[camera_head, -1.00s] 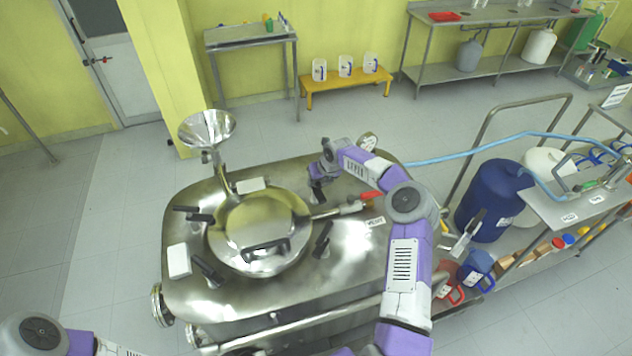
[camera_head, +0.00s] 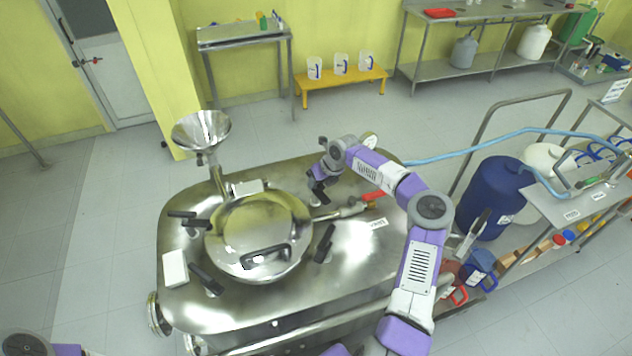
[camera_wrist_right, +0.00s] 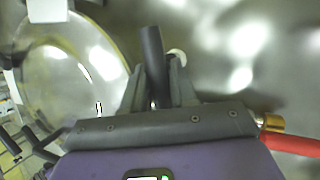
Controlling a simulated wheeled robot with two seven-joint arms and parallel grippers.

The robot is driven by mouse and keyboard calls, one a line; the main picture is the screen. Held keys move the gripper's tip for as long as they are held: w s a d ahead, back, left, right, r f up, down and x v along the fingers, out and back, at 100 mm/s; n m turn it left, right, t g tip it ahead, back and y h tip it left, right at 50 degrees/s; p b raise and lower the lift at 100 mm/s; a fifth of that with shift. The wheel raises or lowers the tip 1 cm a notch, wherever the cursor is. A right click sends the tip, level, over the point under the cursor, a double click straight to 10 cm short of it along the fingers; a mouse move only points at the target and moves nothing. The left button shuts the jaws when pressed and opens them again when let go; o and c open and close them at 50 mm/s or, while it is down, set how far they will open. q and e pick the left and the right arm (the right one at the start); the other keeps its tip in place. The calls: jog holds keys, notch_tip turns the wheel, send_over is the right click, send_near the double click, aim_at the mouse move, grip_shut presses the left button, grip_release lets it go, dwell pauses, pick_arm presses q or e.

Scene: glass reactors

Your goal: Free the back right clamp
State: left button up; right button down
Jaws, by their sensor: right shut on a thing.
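The round steel lid (camera_head: 225,245) sits shut on the reactor top, with black-handled clamps around it. The back right clamp (camera_head: 321,194) shows its black handle at the lid's far right edge. My right gripper (camera_head: 317,178) is over this clamp. In the right wrist view, the black handle (camera_wrist_right: 152,55) stands between the two fingers of my right gripper (camera_wrist_right: 158,82), which are shut on it. The lid's rim (camera_wrist_right: 115,50) is to the left there. The clamp's lower part is hidden by the gripper. My left gripper is out of view.
A front right clamp (camera_head: 325,243), a back left clamp (camera_head: 190,222) and a front left clamp (camera_head: 206,279) surround the lid. A steel funnel (camera_head: 201,132) rises at the back left. A pipe with a red handle (camera_head: 373,195) lies close beside my right gripper.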

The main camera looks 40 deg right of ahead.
jog(key=shift+s+f, duration=0.15)
jog(key=shift+f, duration=0.1)
jog(key=c, duration=0.9)
grip_release()
jog(key=shift+r, duration=0.1)
jog(key=shift+c, duration=0.2)
jog(key=shift+d, duration=0.1)
jog(key=v, duration=0.7)
jog(key=shift+r, duration=0.2)
